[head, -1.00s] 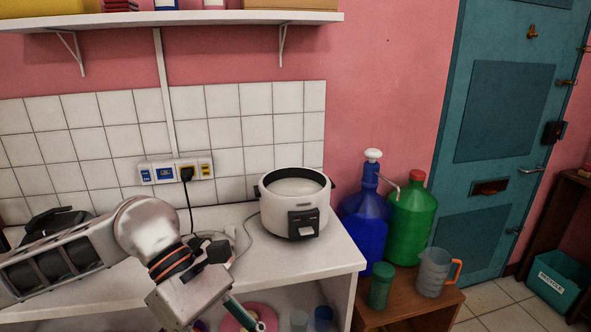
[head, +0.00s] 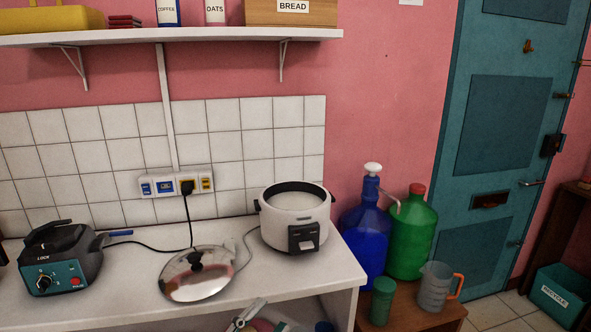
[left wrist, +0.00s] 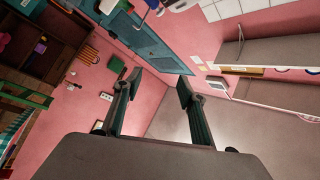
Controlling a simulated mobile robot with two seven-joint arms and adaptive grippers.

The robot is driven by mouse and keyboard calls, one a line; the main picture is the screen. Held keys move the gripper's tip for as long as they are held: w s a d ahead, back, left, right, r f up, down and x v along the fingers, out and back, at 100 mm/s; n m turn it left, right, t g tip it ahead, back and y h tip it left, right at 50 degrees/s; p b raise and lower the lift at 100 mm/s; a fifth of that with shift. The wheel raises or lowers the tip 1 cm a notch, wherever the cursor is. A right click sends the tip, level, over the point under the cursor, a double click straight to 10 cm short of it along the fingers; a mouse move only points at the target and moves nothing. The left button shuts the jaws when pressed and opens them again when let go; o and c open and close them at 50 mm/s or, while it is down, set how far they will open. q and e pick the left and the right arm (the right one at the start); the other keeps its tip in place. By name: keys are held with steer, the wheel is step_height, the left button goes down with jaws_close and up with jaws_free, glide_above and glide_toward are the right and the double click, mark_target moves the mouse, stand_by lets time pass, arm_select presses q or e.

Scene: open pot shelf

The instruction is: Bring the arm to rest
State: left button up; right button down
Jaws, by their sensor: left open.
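My left gripper shows in the left wrist view (left wrist: 160,82) with its two fingers spread apart and nothing between them. In the head view, only a small grey-green part of it seems to show at the bottom edge (head: 247,314), in front of the counter's open lower part. The rest of the left arm is out of the head view. My right gripper is not in view.
Blue (head: 366,240) and green (head: 413,232) bottles stand right. A shelf (head: 190,29) hangs above.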

arm_select(q)
steer(key=s+a+f+n+y, duration=0.1)
steer(key=a+f+n+y, duration=0.2)
steer(key=f, duration=0.3)
steer(key=s+a+f+n+g+y, duration=0.1)
steer(key=a+f+n+y, duration=0.15)
steer(key=f, duration=0.25)
steer(key=s+a+f+n+y, duration=0.2)
steer(key=f+n, duration=0.2)
steer(key=f, duration=0.2)
steer(key=s+a+f+n+g+y, duration=0.2)
steer(key=s+a+f, duration=0.1)
steer(key=s+f, duration=0.2)
steer(key=s+a+f+n+g+y, duration=0.1)
steer(key=s+a+f+n+g, duration=0.1)
steer(key=s+f, duration=0.4)
step_height(320, 180, down, 4)
steer(key=shift+s+a+r+n+g+y, duration=0.15)
steer(key=shift+a+n+g+y, duration=0.25)
steer(key=shift+a+n, duration=0.4)
steer(key=shift+a, duration=0.1)
